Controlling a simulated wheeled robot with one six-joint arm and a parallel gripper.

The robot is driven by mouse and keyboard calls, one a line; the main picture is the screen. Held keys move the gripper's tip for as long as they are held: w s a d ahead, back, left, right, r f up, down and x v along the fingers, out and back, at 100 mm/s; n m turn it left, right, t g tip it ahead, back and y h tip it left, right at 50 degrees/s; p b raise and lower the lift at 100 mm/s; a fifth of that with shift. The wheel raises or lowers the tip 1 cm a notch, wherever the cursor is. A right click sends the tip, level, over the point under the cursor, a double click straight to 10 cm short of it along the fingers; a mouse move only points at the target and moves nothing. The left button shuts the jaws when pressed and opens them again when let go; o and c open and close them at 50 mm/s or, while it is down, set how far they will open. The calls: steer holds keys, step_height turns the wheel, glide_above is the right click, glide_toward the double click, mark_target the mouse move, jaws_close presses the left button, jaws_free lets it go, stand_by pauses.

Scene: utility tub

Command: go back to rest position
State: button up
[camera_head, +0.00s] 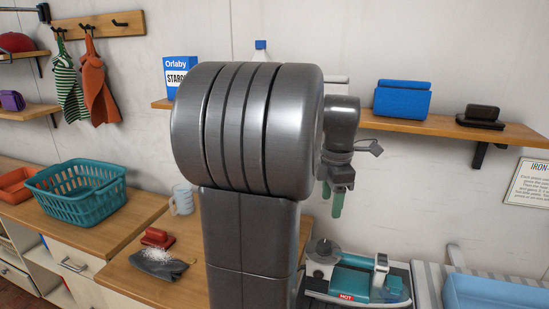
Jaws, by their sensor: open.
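My gripper (333,198) shows right of my large grey arm link, which fills the middle of the camera_head view. It points down with its fingers apart, open, and nothing shows between them. One fingertip looks green. It hangs in the air above the teal and white iron (352,278), which has a red "HOT" label, and in front of the wall below the shelf. Part of the counter and wall behind my arm is hidden.
A wooden shelf (449,128) holds a blue folded item (402,99) and a dark object (480,116). A blue tub (495,293) is at lower right.

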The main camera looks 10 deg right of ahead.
mark_target(324, 244)
steer(key=f, duration=1.3)
steer(key=shift+w+f+p, duration=0.3)
steer(key=shift+w+p, duration=0.05)
steer(key=shift+p, duration=0.05)
steer(key=shift+m, duration=0.3)
steer(key=m, duration=0.4)
steer(key=shift+a+m, duration=0.1)
steer(key=shift+m, duration=0.2)
steer(key=m, duration=1)
steer(key=shift+a+h+b, duration=0.1)
steer(key=shift+h+b, duration=0.2)
steer(key=shift+b, duration=0.1)
steer(key=m, duration=0.5)
steer(key=shift+g, duration=0.4)
stand_by(0.4)
